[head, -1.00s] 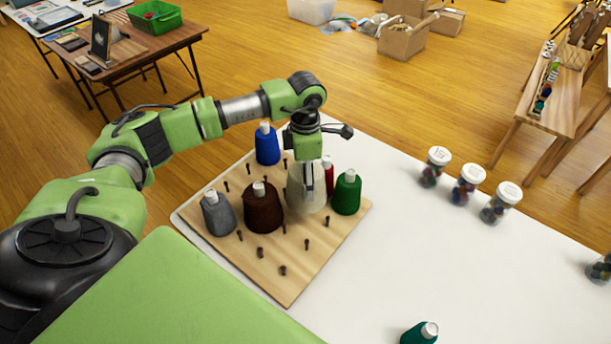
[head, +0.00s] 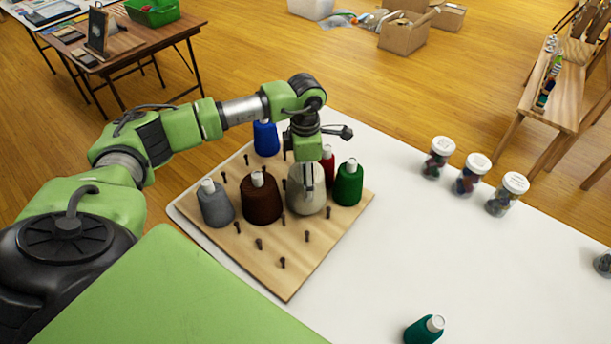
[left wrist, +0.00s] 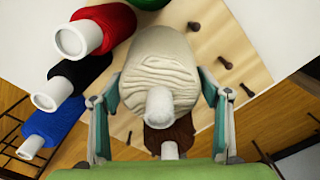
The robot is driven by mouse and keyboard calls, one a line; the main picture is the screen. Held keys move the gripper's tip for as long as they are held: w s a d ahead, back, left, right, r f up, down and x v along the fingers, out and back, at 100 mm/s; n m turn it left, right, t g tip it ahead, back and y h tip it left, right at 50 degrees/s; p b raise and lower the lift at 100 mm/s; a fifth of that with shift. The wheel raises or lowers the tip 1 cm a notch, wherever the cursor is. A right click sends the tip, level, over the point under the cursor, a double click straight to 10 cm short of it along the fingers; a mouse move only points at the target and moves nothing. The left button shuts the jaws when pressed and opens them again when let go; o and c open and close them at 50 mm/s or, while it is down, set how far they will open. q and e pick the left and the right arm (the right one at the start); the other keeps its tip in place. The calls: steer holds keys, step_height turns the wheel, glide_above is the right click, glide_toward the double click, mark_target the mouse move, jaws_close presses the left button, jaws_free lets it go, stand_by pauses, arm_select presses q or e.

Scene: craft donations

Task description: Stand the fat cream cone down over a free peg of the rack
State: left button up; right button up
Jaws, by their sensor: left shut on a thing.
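The fat cream cone (head: 306,200) is upright at the rack, between the brown cone and the green cone. My left gripper (head: 308,190) points down over it and is shut on it. In the left wrist view the cream cone (left wrist: 160,72) sits between the two fingers (left wrist: 160,110). The wooden rack (head: 285,278) has several bare pegs (head: 282,262) at its front and left. The cone's base looks at or very near the board; whether a peg is inside it is hidden. My right gripper is not in view.
Grey (head: 215,205), brown (head: 262,198), blue (head: 266,138), red (head: 328,166) and green (head: 348,184) cones stand on the rack; a black one (left wrist: 66,82) shows in the wrist view. A teal cone (head: 424,331) and lidded jars (head: 470,176) are on the white table (head: 420,250).

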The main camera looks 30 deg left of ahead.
arm_select(q)
steer(key=shift+f+b, duration=0.35)
steer(key=shift+f, duration=0.25)
steer(key=shift+f, duration=0.25)
steer(key=o, duration=1.5)
step_height(320, 180, up, 11)
steer(key=shift+f, duration=0.15)
steer(key=shift+r, duration=0.7)
